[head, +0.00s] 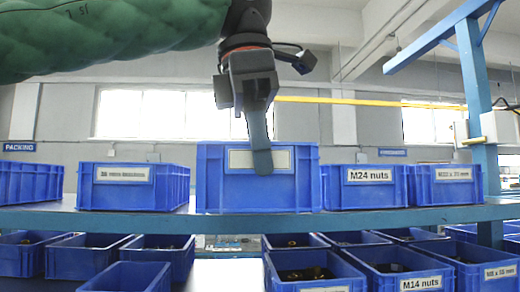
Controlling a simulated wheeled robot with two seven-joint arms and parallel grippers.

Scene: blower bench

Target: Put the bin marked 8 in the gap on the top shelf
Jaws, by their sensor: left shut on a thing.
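A blue bin (221,190) with a pale label stands at the middle of the top shelf (120,221), between its neighbours. It looks upright and larger than them, its lower edge overlapping the shelf's front edge. I cannot tell whether it rests on the shelf. My left gripper (260,148) comes down from above and is shut on this bin at its front wall. One finger covers the middle of the label, so I cannot read any marking. My right gripper is not in view.
A blue bin (134,197) stands to the left, with a narrow space between. The M24 nuts bin (362,198) is close on the right, then another labelled bin (446,191). Several filled bins, including M14 nuts (421,284), are below. A blue post (478,110) rises at right.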

